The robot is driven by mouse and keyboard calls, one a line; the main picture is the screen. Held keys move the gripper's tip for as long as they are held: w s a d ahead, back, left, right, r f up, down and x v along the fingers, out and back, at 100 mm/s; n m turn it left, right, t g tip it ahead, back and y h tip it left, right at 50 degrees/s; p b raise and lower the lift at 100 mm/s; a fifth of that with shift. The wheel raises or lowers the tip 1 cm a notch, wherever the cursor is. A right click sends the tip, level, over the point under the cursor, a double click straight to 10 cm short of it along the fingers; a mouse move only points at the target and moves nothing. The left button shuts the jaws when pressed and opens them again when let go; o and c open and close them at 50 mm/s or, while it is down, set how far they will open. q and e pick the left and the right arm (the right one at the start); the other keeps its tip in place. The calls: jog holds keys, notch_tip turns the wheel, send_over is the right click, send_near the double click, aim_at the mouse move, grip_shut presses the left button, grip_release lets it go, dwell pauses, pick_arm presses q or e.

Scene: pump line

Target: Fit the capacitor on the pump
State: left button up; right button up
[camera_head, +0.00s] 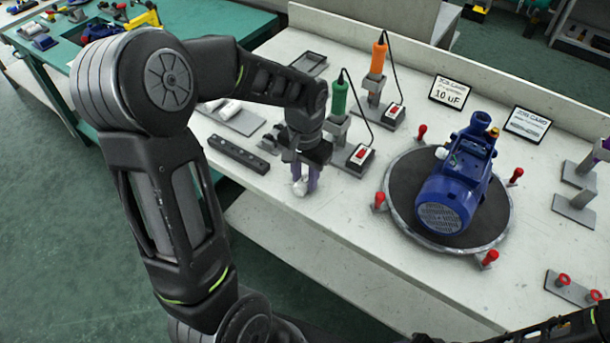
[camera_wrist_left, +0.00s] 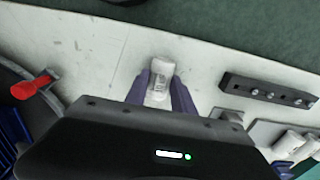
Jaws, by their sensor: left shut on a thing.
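The blue pump (camera_head: 455,182) sits on a round dark turntable (camera_head: 500,222) at the right of the bench in the head view. My left gripper (camera_head: 304,178) is shut on a small white capacitor (camera_head: 299,188) near the bench's front edge, left of the turntable. In the left wrist view the capacitor (camera_wrist_left: 160,80) stands out between the purple fingers, with small print too blurred to read. More white capacitors (camera_head: 231,107) lie on a grey plate at the left; they show in the left wrist view (camera_wrist_left: 289,145). My right gripper is out of view.
A black bar with holes (camera_head: 239,154) lies at the front left. Green (camera_head: 339,98) and orange (camera_head: 378,58) tools stand in holders behind my left gripper. Red-knobbed clamps (camera_head: 379,201) ring the turntable. A card (camera_head: 449,93) reads 10 uF.

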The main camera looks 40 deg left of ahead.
pick_arm(q)
jog(key=shift+r, duration=0.15)
grip_shut()
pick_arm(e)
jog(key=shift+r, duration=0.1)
